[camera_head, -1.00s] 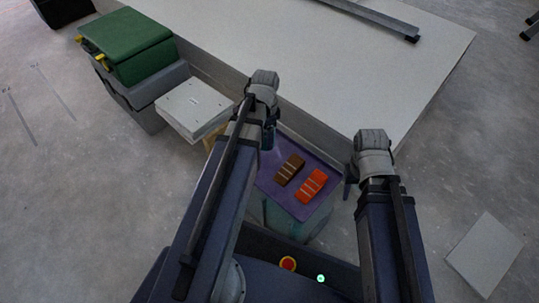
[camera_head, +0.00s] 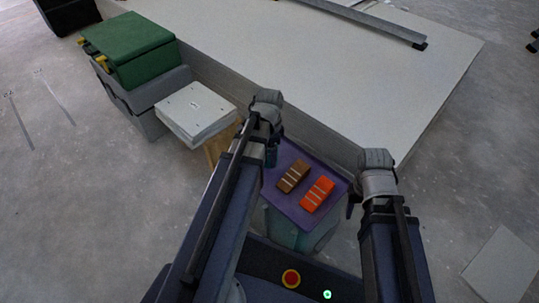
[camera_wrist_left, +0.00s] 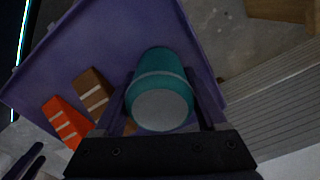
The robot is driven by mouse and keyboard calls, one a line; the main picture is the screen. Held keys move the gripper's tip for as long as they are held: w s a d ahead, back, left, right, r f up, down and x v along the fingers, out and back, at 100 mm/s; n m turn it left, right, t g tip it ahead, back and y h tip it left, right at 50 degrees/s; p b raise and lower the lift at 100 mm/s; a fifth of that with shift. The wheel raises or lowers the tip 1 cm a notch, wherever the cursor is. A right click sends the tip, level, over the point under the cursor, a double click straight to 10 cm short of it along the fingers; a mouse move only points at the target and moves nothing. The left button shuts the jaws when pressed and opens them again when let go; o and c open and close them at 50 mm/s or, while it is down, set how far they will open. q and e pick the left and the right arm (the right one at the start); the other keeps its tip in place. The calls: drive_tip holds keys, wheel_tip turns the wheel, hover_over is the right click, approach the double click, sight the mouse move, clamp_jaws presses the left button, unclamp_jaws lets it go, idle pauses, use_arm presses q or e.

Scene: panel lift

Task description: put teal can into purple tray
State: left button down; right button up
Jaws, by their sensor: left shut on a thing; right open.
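The teal can (camera_wrist_left: 160,75) sits between the two fingers of my left gripper (camera_head: 271,155) in the left wrist view, with its pale round end towards the camera. The gripper is shut on it. In the head view the can is mostly hidden by the gripper. The purple tray (camera_head: 284,205) lies below and to the right of the left gripper in the head view. It also shows in the left wrist view (camera_wrist_left: 85,30), behind the can. I cannot tell the can's height above it. My right gripper (camera_head: 352,200) is open and empty beside the tray's right edge.
A brown block (camera_head: 294,176) and an orange block (camera_head: 318,194) with pale stripes lie in the tray. A white box (camera_head: 195,108) and green case (camera_head: 130,45) stand to the left. A large pale platform (camera_head: 330,80) lies behind.

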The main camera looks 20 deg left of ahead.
use_arm(q)
drive_tip(key=shift+f, duration=0.15)
unclamp_jaws()
wheel_tip(320, 180, up, 12)
drive_tip(key=p, duration=1.2)
drive_tip(key=shift+r, duration=0.25)
drive_tip(key=s+d+n, duration=0.2)
drive_tip(key=s+d, duration=0.2)
drive_tip(key=d, duration=0.5)
drive_tip(key=s+d+n+y, duration=0.1)
drive_tip(key=s+d+n, duration=0.2)
drive_tip(key=d, duration=0.7)
drive_tip(key=s, duration=0.2)
drive_tip(key=shift+s+d, duration=0.3)
